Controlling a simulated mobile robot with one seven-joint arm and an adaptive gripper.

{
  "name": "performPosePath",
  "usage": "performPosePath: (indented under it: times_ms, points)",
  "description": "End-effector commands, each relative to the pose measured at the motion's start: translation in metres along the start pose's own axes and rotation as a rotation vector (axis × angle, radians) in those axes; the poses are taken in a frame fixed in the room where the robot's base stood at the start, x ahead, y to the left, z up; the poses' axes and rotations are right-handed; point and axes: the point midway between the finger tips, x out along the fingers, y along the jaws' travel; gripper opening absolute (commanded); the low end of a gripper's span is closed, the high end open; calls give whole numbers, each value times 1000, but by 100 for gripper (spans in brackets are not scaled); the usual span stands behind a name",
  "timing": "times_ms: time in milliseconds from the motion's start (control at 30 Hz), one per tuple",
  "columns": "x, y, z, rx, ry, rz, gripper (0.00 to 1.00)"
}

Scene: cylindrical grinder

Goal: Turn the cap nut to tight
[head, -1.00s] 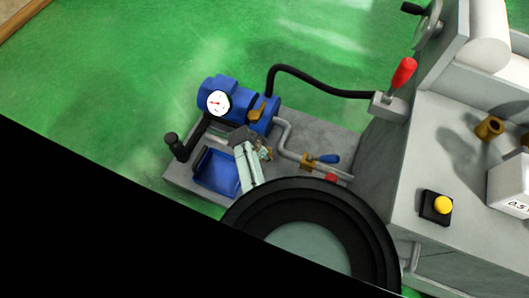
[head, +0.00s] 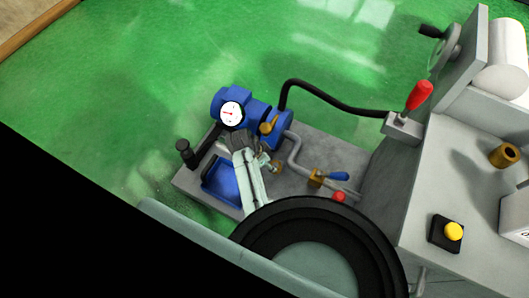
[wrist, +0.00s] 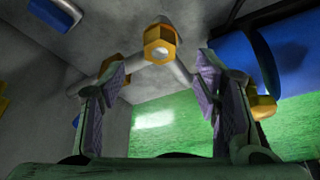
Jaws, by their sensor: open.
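The cap nut looks to be the brass hexagonal nut (wrist: 159,43) on a grey pipe in the wrist view. Its hexagonal end with a light round centre faces the camera. In the head view a small brass piece (head: 277,167) beside my gripper may be the same nut; it is partly hidden there. My gripper (wrist: 162,67) is open, its two purple-padded fingers apart on either side of the line to the nut. The nut appears beyond the fingertips, not held. In the head view my gripper (head: 256,160) is over the pump plate, its fingers hard to make out.
A blue pump (head: 268,118) with a white gauge (head: 231,113) stands behind my gripper. A blue tray (head: 221,182) lies left of it. A blue-handled valve (head: 338,176) and a red knob (head: 338,197) are to the right. A black hose (head: 335,98) arches to the machine.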

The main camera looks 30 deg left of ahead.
Motion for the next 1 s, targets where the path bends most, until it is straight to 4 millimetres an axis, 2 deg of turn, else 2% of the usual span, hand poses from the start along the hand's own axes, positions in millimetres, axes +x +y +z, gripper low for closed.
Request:
performPosePath:
  times_ms: [100,233,867,933,1000]
  points:
    - [-18,0,1,-2,0,-2,57]
    - [-28,0,1,-2,-1,0,57]
    - [-30,0,1,-1,-1,1,57]
    - [-35,-7,-2,-9,4,-22,57]
    - [-46,-24,-8,-29,16,-80,57]
